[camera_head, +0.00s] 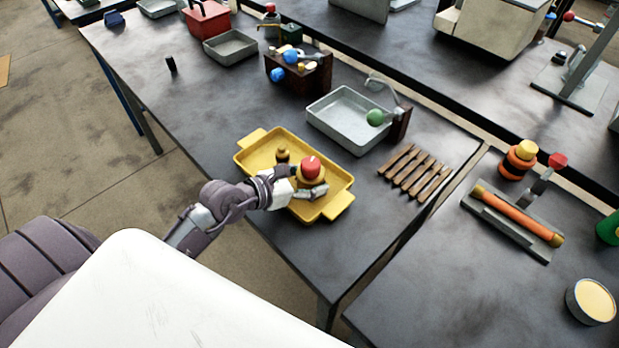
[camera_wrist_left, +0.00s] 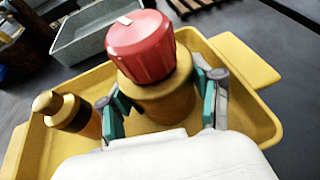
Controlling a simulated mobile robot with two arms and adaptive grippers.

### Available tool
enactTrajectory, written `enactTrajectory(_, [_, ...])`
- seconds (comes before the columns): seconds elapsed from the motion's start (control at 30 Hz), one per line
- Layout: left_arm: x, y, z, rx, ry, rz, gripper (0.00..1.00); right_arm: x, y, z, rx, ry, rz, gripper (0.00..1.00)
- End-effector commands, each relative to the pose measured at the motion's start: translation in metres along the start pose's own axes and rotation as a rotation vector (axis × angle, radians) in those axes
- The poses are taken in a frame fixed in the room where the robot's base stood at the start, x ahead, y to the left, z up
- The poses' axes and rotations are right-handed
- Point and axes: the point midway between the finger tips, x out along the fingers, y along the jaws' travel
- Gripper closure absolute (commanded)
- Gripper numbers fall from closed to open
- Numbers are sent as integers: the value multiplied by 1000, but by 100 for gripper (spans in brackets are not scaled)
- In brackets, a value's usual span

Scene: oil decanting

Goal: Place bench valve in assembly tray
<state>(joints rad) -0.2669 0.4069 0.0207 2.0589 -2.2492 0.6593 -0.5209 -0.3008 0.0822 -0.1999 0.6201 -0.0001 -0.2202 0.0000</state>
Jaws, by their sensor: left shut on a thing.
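The bench valve (camera_head: 311,166), with a red knob on a brass body, is between the fingers of my left gripper (camera_head: 309,187). In the left wrist view the valve (camera_wrist_left: 142,48) stands upright, and the left gripper (camera_wrist_left: 165,98) is shut on its brass body. The yellow assembly tray (camera_head: 334,206) lies on the dark bench, and the valve is over its right part. I cannot tell whether the valve touches the tray floor. A small brass fitting (camera_head: 283,155) stands in the tray, left of the valve; it also shows in the left wrist view (camera_wrist_left: 68,112). My right gripper is out of view.
A wooden rack (camera_head: 412,174) lies to the right. A dark block with blue knobs (camera_head: 298,78) stands farther back. The bench's front right corner is clear.

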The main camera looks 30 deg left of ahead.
Motion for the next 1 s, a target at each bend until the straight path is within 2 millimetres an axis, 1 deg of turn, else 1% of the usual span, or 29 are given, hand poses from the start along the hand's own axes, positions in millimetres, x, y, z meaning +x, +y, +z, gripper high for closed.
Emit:
enactTrajectory(0.03, [1, 0, -2, -1, 1, 0, 34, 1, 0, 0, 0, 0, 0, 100])
enactTrajectory(0.17, [0, 0, -1, -1, 1, 0, 13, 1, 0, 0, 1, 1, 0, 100])
enactTrajectory(0.2, [0, 0, -1, -1, 1, 0, 11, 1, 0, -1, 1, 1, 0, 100])
enactTrajectory(0.47, [0, 0, -1, 0, 1, 0, 11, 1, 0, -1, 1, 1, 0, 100])
enactTrajectory(0.57, [-1, 0, 4, 0, 0, 0, 11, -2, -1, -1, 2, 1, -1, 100])
enactTrajectory(0.67, [-12, 0, -1, 0, 3, 0, 11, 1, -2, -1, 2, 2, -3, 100])
enactTrajectory(0.77, [-31, -1, -1, 3, 4, -1, 11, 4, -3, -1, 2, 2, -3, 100])
enactTrajectory(1.0, [-84, 0, -2, 1, 6, 0, 11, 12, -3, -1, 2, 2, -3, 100])
